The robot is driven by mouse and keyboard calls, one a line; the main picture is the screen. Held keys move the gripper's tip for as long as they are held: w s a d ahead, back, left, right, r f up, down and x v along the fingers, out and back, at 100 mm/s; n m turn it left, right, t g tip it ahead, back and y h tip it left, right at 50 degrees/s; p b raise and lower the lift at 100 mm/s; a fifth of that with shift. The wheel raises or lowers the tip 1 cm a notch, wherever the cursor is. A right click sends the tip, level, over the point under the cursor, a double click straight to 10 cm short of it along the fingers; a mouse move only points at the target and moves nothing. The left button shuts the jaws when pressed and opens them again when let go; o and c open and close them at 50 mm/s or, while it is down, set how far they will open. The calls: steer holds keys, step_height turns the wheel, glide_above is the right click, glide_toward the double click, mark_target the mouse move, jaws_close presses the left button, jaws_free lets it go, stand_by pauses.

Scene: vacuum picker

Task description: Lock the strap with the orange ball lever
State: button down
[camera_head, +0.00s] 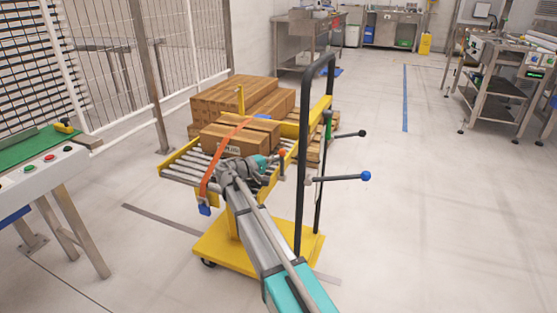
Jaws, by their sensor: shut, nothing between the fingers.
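A yellow cart (213,249) with a roller top stands at the middle. A cardboard box (258,137) lies on its rollers, and an orange strap (215,165) runs over the box and down the near side, with a blue piece (204,209) at its lower end. The orange ball lever (282,153) stands at the right side of the roller top. My gripper (262,160) is shut and empty just left of the orange ball, in front of the box. Whether it touches the lever, I cannot tell. My arm hides part of the rollers and the cart's middle.
The cart's black handle (301,130) rises right of my arm. Levers with a blue ball (366,176) and a black ball (362,133) stick out to the right. Stacked boxes (225,95) stand behind. A green-topped conveyor (35,146) is at left; floor at right is clear.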

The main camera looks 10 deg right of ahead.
mark_target(272, 177)
steer(key=shift+s+a, duration=0.15)
steer(key=shift+s, duration=0.1)
steer(key=shift+s+a+f, duration=0.15)
steer(key=shift+s+a, duration=0.25)
steer(key=shift+s, duration=0.3)
steer(key=shift+s+a+f+b, duration=0.35)
steer(key=shift+s+a+b, duration=0.05)
steer(key=shift+s, duration=0.15)
steer(key=shift+s+a+f+b, duration=0.3)
steer(key=shift+s+a+b, duration=0.1)
steer(key=shift+s, duration=0.15)
steer(key=shift+v, duration=6)
steer(key=shift+s, duration=0.1)
